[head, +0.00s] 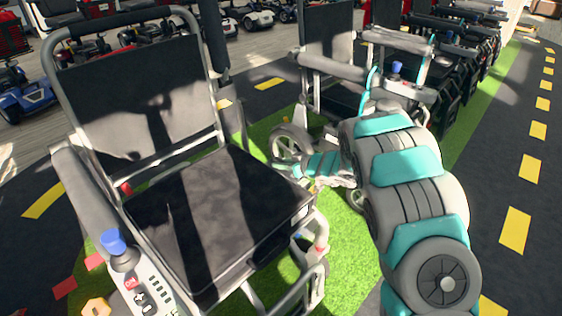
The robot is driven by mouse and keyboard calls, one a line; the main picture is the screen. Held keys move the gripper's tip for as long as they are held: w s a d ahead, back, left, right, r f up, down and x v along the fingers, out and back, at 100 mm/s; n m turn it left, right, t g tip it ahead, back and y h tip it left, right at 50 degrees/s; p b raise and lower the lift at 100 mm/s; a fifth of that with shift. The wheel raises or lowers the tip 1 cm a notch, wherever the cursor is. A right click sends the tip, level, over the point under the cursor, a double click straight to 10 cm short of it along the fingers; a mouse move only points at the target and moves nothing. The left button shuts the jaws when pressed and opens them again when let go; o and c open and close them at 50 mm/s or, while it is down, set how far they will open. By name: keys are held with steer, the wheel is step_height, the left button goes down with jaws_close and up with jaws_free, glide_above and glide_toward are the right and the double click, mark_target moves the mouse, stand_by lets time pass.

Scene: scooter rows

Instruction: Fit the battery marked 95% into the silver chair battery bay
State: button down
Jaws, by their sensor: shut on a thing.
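A chair with a silver frame and a black seat (215,222) fills the left and middle of the head view. A second silver-framed chair (330,62) stands behind it. I cannot tell from the picture which is the silver chair of the task. No battery bay and no 95% mark can be made out. My gripper (306,182) is at the end of my teal and grey arm, low by the near chair's right seat edge. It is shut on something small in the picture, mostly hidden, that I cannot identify.
The near chair's armrest carries a control panel with a blue-topped joystick (113,241). A row of dark chairs (470,62) runs back at the right. Scooters (22,92) stand at the back left. Green floor (345,225) and a dark lane with yellow dashes (515,230) are open.

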steer(key=shift+s+d+f+p, duration=0.1)
steer(key=shift+s+f+p, duration=0.2)
steer(key=shift+f, duration=0.4)
steer(key=shift+s+f+p, duration=0.2)
steer(key=shift+f+p, duration=0.15)
steer(key=shift+f, duration=0.3)
steer(key=shift+r+p, duration=0.4)
steer(key=shift+r, duration=0.1)
steer(key=shift+w+r+p, duration=0.25)
steer(key=shift+r+p, duration=0.6)
steer(key=shift+r, duration=0.45)
steer(key=shift+w+r+p, duration=0.25)
steer(key=shift+r+p, duration=0.6)
steer(key=shift+r, duration=0.45)
steer(key=shift+a+b, duration=0.2)
steer(key=shift+b, duration=1.2)
steer(key=shift+r+b, duration=0.1)
steer(key=shift+b, duration=0.45)
steer(key=shift+r+b, duration=0.55)
steer(key=shift+b, duration=0.4)
steer(key=shift+d+r, duration=0.1)
steer(key=shift+r, duration=0.05)
steer(key=shift+p, duration=0.35)
steer(key=shift+p, duration=0.7)
